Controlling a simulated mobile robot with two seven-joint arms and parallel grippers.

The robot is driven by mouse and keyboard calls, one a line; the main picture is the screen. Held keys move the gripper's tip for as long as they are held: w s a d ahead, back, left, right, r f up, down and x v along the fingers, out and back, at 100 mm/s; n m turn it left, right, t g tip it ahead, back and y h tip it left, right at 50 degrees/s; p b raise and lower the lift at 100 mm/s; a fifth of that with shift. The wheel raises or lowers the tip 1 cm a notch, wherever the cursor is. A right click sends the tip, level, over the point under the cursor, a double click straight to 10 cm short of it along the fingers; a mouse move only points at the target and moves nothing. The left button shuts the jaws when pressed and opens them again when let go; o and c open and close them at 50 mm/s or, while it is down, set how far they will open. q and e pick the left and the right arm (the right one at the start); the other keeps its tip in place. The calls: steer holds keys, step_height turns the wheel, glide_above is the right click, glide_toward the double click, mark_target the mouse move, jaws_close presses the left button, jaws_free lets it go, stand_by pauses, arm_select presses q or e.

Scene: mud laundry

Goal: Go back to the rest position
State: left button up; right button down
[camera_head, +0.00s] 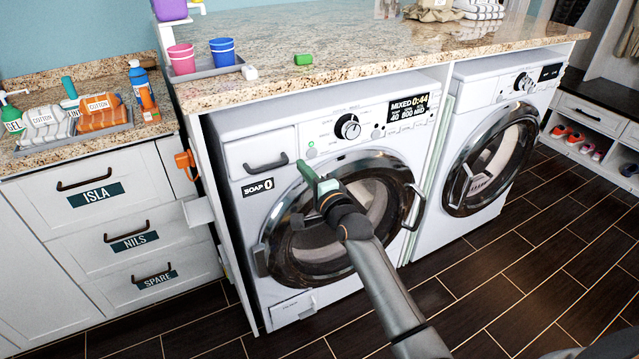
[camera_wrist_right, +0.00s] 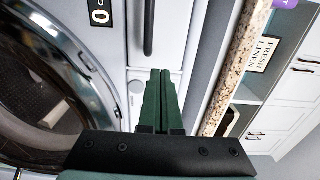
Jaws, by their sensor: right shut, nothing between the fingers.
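I cannot tell whether the fingertips touch the panel. The machine's round door (camera_head: 300,262) looks closed, and its display reads MIXED 0:44. My left gripper is not in the head view.
A second machine (camera_head: 500,150) stands to the right. Drawers (camera_head: 100,192) stand at the left. The dark tiled floor (camera_head: 520,270) in front is clear.

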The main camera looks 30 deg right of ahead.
steer(key=s+a+f+n+g+p, duration=0.2)
steer(key=s+f+n, duration=0.4)
steer(key=s, duration=0.6)
steer(key=s+a+f+n+g+y+p, duration=0.1)
steer(key=s+a+f+n+g+p, duration=0.1)
steer(key=s+f+n, duration=0.5)
steer(key=s+a+f+n+g+p, duration=0.3)
steer(key=s+f+n, duration=0.3)
steer(key=s, duration=1.1)
steer(key=shift+a+f+n+g+y, duration=0.35)
steer(key=shift+a+n+g+y, duration=0.05)
steer(key=shift+a+g, duration=0.45)
